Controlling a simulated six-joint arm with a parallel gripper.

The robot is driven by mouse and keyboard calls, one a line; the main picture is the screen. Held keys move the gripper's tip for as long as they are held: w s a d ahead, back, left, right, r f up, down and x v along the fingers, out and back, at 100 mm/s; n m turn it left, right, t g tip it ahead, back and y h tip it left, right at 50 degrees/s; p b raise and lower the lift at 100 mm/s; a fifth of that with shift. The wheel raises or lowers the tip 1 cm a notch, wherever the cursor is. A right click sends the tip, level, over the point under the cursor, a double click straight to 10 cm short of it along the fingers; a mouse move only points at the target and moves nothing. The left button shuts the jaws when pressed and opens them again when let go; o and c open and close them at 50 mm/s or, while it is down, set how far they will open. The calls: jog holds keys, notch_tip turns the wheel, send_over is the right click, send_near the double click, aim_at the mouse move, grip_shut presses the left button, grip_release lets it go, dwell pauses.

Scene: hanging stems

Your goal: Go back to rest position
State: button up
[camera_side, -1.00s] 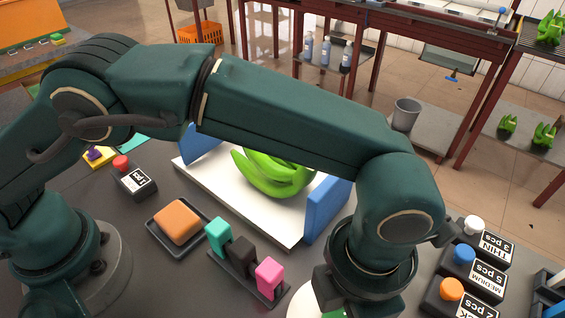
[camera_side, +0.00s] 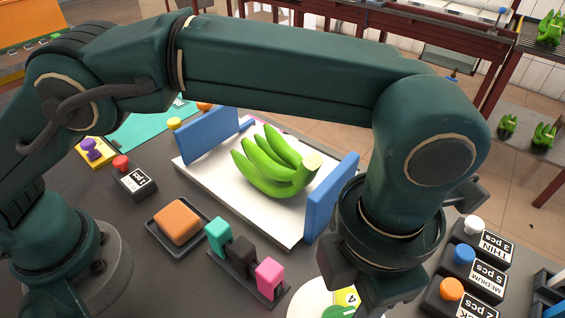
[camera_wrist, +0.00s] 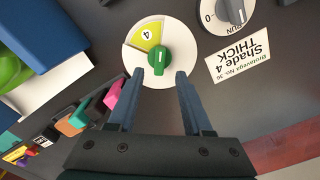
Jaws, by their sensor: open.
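My gripper (camera_wrist: 160,92) is open in the wrist view, its two blue-grey fingers apart with nothing between them. It points down over the dark table, close to a white round dial (camera_wrist: 185,38) with a green knob (camera_wrist: 157,59) and a yellow-green sector marked 4. The knob sits just past the fingertips, and I cannot tell how far below them it is. In the side view my arm arches over the table, and its wrist hides the fingertips and part of the dial (camera_side: 308,300).
Green bananas (camera_side: 272,165) lie on a white tray (camera_side: 222,179) between blue walls (camera_side: 330,200). Nearby stand an orange block (camera_side: 177,220), a rack of coloured blocks (camera_side: 270,278) and a red-button box (camera_side: 133,178). Labelled knob boxes (camera_side: 475,275) stand at the right.

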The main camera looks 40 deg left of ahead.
jog(key=shift+w+a+r, duration=0.1)
jog(key=shift+w+a, duration=0.05)
jog(key=shift+w, duration=0.2)
jog(key=w+a+r+n+t+h, duration=0.1)
jog(key=w+a+r+n, duration=0.25)
jog(key=a+r, duration=0.3)
jog(key=w+a+r+n+t, duration=0.2)
jog(key=w+a+r+n, duration=0.1)
jog(key=a+r+n, duration=0.3)
jog(key=s+a+r+n+t, duration=0.1)
jog(key=s+a+r+n, duration=0.15)
jog(key=a+n, duration=0.8)
jog(key=s+a+f+n, duration=0.3)
jog(key=s+f+n, duration=0.1)
jog(key=n, duration=0.7)
jog(key=s+a+f+n+t+y, duration=0.1)
jog(key=s+a+f+n, duration=0.2)
jog(key=n, duration=0.9)
jog(key=shift+s+f+t, duration=0.3)
jog(key=shift+s+f, duration=0.1)
jog(key=shift+f, duration=0.15)
